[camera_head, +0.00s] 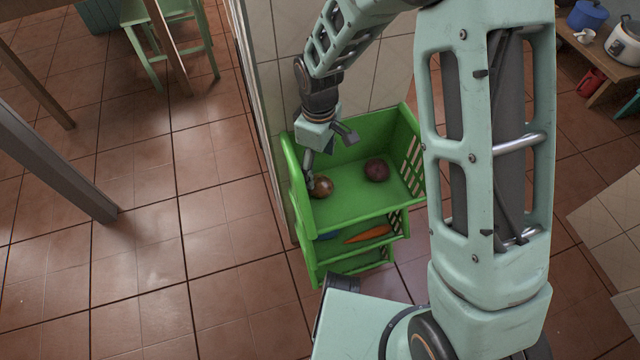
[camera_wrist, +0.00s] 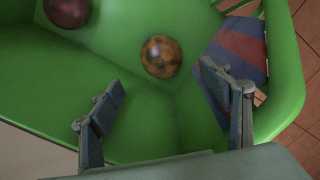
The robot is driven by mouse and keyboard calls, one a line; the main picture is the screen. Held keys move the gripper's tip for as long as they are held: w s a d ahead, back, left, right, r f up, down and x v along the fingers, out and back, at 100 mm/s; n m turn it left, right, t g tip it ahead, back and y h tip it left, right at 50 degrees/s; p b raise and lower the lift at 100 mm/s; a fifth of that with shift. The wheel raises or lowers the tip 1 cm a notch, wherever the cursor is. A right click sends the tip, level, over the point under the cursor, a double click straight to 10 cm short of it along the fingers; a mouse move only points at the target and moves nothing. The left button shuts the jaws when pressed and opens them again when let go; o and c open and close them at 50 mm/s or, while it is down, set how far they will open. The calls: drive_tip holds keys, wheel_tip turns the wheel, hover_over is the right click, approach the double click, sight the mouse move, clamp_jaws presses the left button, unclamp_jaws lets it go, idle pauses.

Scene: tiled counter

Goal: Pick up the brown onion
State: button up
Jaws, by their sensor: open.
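The brown onion (camera_head: 322,187) is a round brown ball in the left part of the top bin of a green rack; it also shows in the wrist view (camera_wrist: 161,57), mottled orange-brown, on the green bin floor. My gripper (camera_head: 330,158) is over the left side of that bin, close to the onion. In the wrist view my gripper (camera_wrist: 165,100) has its two fingers wide apart, with nothing between them. The onion lies beyond the fingertips, nearer the right finger. I cannot tell the exact height gap.
A dark reddish round item (camera_head: 377,170) sits in the same bin to the right; the wrist view shows it too (camera_wrist: 67,12). The green rack (camera_head: 360,212) has raised side walls and stands against a tiled wall. A carrot (camera_head: 368,234) lies on the tier below.

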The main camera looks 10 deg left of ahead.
sight(320, 178)
wheel_tip(320, 178, down, 3)
drive_tip(key=shift+f+b, duration=0.1)
drive_tip(key=shift+b, duration=0.2)
wheel_tip(320, 178, down, 5)
drive_tip(key=shift+s+d+f+b, duration=0.1)
drive_tip(key=shift+s+d+b, duration=0.05)
drive_tip(key=shift+b, duration=1)
drive_tip(key=c, duration=1.4)
